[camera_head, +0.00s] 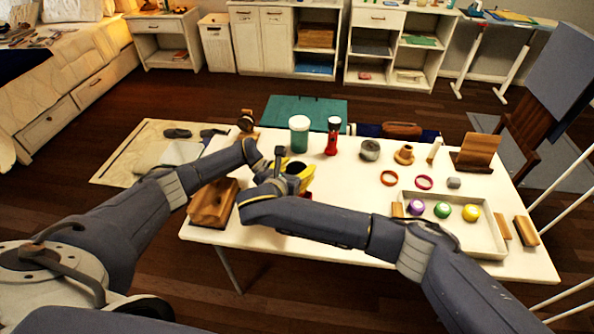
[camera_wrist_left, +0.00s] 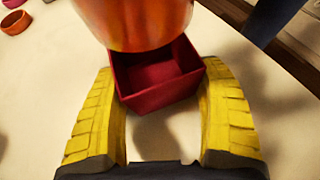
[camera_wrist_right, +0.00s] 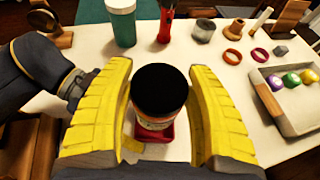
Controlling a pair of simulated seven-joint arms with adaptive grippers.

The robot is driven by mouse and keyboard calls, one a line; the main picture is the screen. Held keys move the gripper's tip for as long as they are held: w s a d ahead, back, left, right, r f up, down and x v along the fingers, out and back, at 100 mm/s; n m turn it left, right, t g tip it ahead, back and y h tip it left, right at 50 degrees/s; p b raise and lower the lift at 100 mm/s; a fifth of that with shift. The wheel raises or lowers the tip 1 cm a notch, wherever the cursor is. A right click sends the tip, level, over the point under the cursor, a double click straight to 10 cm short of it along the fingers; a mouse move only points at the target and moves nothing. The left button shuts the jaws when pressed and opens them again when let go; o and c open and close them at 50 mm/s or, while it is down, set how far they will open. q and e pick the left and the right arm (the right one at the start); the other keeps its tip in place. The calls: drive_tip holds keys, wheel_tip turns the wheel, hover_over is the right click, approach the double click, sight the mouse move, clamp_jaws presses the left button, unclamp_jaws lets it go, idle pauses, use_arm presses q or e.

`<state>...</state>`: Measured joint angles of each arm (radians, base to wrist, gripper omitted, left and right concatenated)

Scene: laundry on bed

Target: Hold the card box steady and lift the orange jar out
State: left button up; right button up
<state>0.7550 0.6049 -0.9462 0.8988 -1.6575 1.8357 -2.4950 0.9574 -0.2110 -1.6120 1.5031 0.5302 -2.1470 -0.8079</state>
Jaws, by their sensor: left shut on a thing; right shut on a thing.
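The red card box (camera_wrist_left: 158,90) stands open-topped on the table in the left wrist view, with its visible inside empty. My left gripper (camera_wrist_left: 158,72) is shut on it, one yellow finger at each side. The orange jar (camera_wrist_left: 135,22) is above the box, its underside overlapping the far rim in that view. In the right wrist view the jar's black lid (camera_wrist_right: 160,90) is between the yellow fingers of my right gripper (camera_wrist_right: 160,68), which is shut on the jar. The red box (camera_wrist_right: 154,131) shows below it. In the head view my arms mostly hide both things.
A green jar (camera_head: 299,134) and a red flashlight (camera_head: 333,136) stand behind the grippers. A wooden block (camera_head: 212,203) lies to the left. The table's front middle is partly covered by my right arm.

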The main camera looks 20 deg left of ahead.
use_arm(q)
drive_tip(key=o, duration=0.9)
drive_tip(key=shift+a, duration=0.1)
drive_tip(key=v, duration=1.2)
drive_tip(key=shift+w, duration=0.1)
